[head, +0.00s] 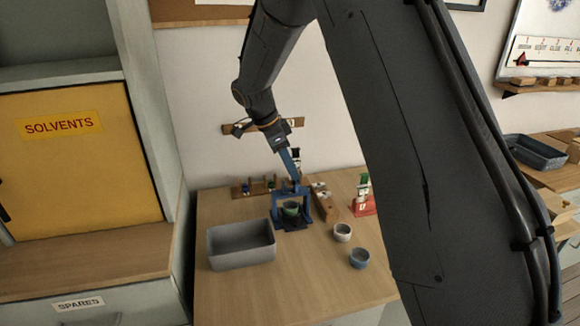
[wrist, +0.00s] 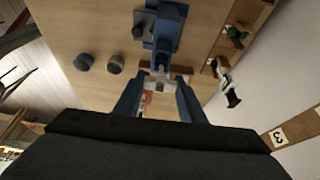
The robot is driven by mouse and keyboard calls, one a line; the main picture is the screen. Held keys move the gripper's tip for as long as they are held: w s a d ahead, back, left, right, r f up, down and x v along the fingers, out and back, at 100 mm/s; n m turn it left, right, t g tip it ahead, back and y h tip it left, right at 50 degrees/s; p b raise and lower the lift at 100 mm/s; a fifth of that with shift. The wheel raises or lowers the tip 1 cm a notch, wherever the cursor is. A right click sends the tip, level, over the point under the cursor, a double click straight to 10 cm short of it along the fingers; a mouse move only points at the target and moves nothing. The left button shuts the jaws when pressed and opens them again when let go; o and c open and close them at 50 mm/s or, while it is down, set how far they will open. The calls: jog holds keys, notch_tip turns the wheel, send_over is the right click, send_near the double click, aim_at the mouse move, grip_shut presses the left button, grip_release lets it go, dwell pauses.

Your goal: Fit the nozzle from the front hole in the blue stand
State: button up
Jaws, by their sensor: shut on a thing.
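My gripper (head: 294,178) hangs over the back of the table, close above the blue stand (head: 278,212). In the wrist view its two blue fingers (wrist: 158,88) are shut on a small pale grey piece, likely the nozzle (wrist: 158,80). The nozzle's lower end is too small to make out. In the wrist view the blue stand (wrist: 166,35) lies just beyond the fingertips. I cannot tell whether the nozzle touches the stand.
A grey bin (head: 240,246) stands at the left front. A white cup (head: 342,233) and a blue cup (head: 359,259) stand at the right. A red stand (head: 363,207), a wooden block (head: 326,205) and a wooden rack (head: 246,190) are near the wall. The front table is clear.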

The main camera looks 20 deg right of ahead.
aim_at(283, 183)
jog(key=shift+f+b, duration=2.55)
jog(key=shift+f, duration=1.3)
dwell(1.7)
jog(key=o, duration=1.1)
jog(key=shift+p+v, duration=1.05)
jog(key=shift+v, duration=1.5)
jog(key=shift+r, duration=0.1)
